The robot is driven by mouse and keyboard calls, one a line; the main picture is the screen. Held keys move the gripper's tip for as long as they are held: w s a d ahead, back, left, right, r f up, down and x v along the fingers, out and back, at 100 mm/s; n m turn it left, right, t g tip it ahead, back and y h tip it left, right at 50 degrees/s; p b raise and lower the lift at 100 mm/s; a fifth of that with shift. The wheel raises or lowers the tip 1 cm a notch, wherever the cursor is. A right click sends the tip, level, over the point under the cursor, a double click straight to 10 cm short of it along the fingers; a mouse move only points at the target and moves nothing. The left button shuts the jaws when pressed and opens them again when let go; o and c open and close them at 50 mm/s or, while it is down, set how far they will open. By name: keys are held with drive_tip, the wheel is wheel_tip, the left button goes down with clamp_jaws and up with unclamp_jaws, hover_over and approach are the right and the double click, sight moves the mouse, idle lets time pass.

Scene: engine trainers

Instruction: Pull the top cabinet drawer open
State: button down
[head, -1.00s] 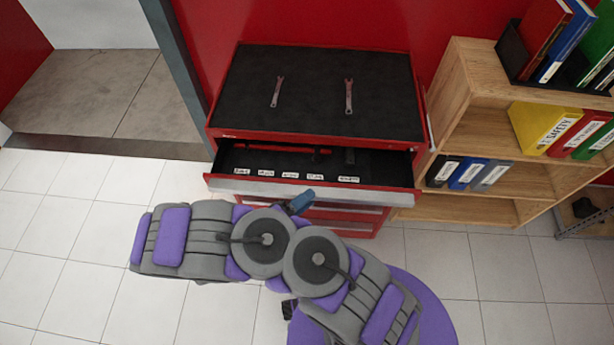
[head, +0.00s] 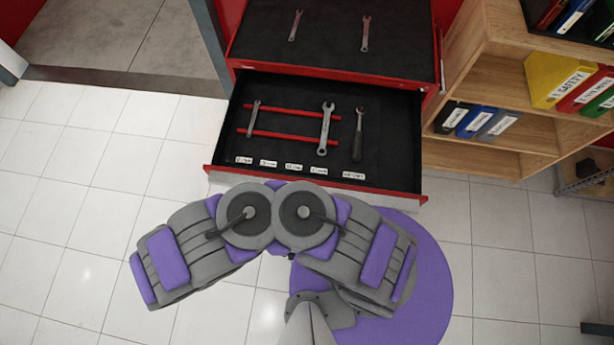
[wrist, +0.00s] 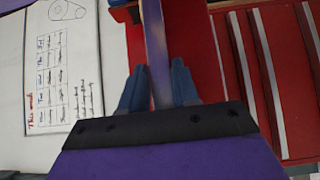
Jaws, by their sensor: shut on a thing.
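The top drawer (head: 210,170) of the red cabinet (head: 330,70) stands far out in the head view, its black interior widely exposed. Its silver front strip shows only partly, because my arm covers much of the front. In the wrist view my gripper (wrist: 160,78) has its two blue fingers on either side of a long, flat, greyish bar (wrist: 157,45), the drawer's front handle strip. The fingers are shut on it. In the head view the gripper is hidden behind my own arm.
Wrenches (head: 326,128) and a dark-handled tool (head: 358,135) lie in the drawer behind white labels. Two wrenches lie on the cabinet top. A wooden shelf (head: 465,95) with binders stands close on the right. White tiled floor (head: 70,220) is clear on the left.

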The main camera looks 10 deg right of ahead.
drive_tip(key=shift+s+a+f, duration=0.25)
drive_tip(key=shift+s+f, duration=0.15)
drive_tip(key=shift+f, duration=0.1)
drive_tip(key=c, duration=1.2)
unclamp_jaws()
drive_tip(key=shift+o, duration=1)
drive_tip(key=shift+w+r, duration=0.1)
drive_tip(key=shift+w, duration=0.1)
drive_tip(key=shift+r, duration=0.15)
drive_tip(key=shift+a, duration=0.1)
drive_tip(key=v, duration=1.7)
drive_tip(key=shift+w+a, duration=0.1)
drive_tip(key=shift+a, duration=0.05)
